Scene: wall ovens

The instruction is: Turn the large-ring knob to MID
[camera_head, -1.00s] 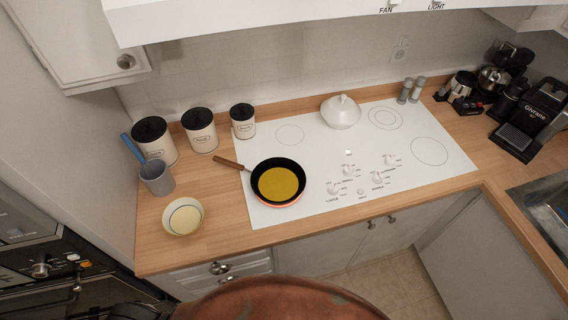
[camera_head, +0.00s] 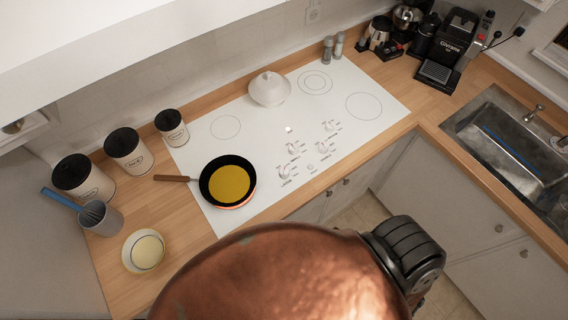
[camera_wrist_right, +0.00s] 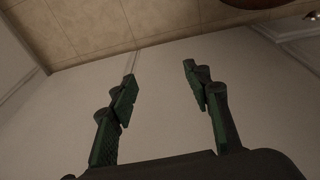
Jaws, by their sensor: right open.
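The white cooktop (camera_head: 375,93) lies in the wooden counter in the head view. Several small white control knobs (camera_head: 293,149) sit near its front edge, right of the pan; their labels are too small to read, so I cannot tell which is the large-ring knob or its setting. A burner marking with an inner and outer ring (camera_head: 315,82) is at the back right of the cooktop. My right gripper (camera_wrist_right: 160,78) is open and empty in the right wrist view, with pale cabinet surface beyond it. My left gripper is not in view.
A black pan (camera_head: 228,182) with yellow content stands left of the knobs. A white lidded dish (camera_head: 270,90) is behind them. Canisters (camera_head: 128,151) and a bowl (camera_head: 143,251) are at left. A coffee machine (camera_head: 447,47) and sink (camera_head: 500,130) are at right.

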